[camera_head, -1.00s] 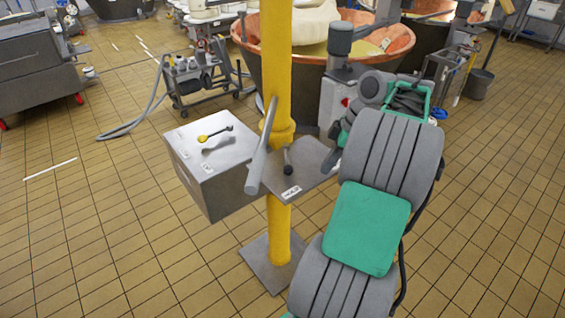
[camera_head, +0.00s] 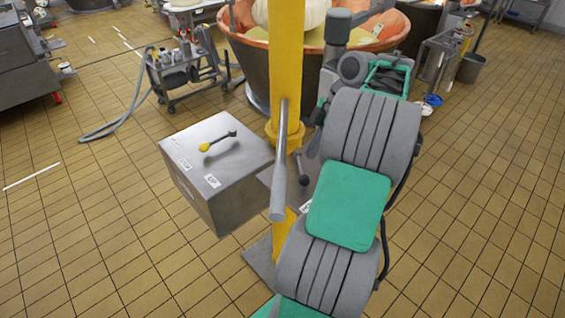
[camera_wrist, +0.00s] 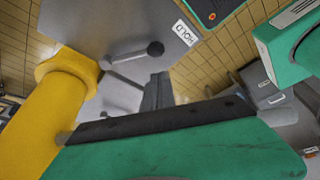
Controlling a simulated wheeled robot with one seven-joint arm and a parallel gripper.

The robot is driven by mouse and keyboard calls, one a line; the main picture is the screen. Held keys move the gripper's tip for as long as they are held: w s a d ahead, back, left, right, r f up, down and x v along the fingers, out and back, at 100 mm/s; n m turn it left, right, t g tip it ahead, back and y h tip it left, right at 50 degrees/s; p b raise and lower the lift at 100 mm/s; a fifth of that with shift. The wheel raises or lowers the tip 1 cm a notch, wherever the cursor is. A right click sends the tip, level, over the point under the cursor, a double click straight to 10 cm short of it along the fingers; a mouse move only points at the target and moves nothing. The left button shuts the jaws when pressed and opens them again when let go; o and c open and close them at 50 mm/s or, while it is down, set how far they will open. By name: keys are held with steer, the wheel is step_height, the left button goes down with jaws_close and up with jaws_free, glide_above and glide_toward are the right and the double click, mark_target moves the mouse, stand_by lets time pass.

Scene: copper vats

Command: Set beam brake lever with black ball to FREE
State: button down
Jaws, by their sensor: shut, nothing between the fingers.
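The brake lever's black ball (camera_wrist: 155,48) is at the end of a short grey arm on a grey plate (camera_wrist: 105,25) in the wrist view. A HOLD label (camera_wrist: 185,33) lies just beyond the ball. The ball also shows in the head view (camera_head: 303,180), beside the yellow post, with the plate partly hidden by my arm. No FREE label can be read. My gripper (camera_wrist: 158,78) is shut and empty, with its dark fingertips just below the ball in the wrist picture. I cannot tell whether they touch the lever.
The yellow post (camera_head: 285,60) and a slanting grey bar (camera_head: 281,165) stand close left of my arm. A copper vat (camera_head: 240,50) is behind. Open tiled floor lies at left and right.

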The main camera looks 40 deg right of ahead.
mark_target(301, 171)
steer(key=b+x, duration=0.1)
steer(key=x, duration=0.2)
steer(key=b+x, duration=0.1)
steer(key=x, duration=0.6)
steer(key=shift+w+b, duration=0.25)
steer(key=shift+b, duration=0.15)
